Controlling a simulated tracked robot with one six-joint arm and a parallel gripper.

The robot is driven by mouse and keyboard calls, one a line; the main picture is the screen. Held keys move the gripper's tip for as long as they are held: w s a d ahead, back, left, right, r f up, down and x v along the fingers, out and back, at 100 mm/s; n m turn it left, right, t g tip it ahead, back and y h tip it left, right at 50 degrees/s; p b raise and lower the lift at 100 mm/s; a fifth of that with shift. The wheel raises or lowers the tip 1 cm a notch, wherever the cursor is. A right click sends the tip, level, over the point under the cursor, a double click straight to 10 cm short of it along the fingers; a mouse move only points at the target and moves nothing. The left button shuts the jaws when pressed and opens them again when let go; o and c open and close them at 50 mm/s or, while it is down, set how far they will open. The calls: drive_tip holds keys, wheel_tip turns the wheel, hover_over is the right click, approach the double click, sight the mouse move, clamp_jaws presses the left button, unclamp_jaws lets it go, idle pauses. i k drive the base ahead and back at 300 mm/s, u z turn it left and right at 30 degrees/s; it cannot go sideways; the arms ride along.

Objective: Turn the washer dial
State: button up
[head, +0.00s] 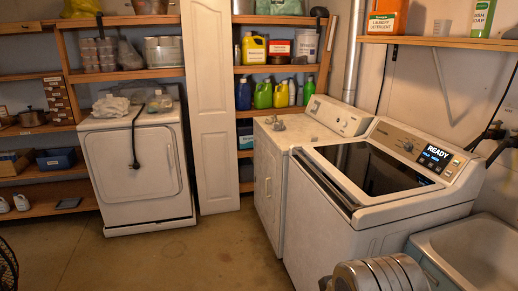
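The washer (375,195) is a white top-loading machine with a dark glass lid, at the right of the head view. Its lid looks closed. A small round silver dial (408,147) sits on its sloped control panel, left of the lit display (436,158) that reads READY. The dial's pointer is too small to read. A second white machine (296,150) stands beside and behind it, with its own small knob (343,125). My gripper's fingers are not visible, and nothing is seen touching the dial.
A utility sink (465,255) is at the lower right, beside the washer, with dark hoses on the wall above. A shelf (440,42) with a detergent box overhangs the panel. A white front-door machine (138,165) stands at left. The floor (165,250) in front is clear.

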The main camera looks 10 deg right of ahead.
sight(408, 147)
drive_tip(key=u, duration=0.5)
drive_tip(key=i, duration=2.1)
drive_tip(key=z, duration=0.6)
drive_tip(key=i, duration=1.25)
drive_tip(key=z, duration=0.55)
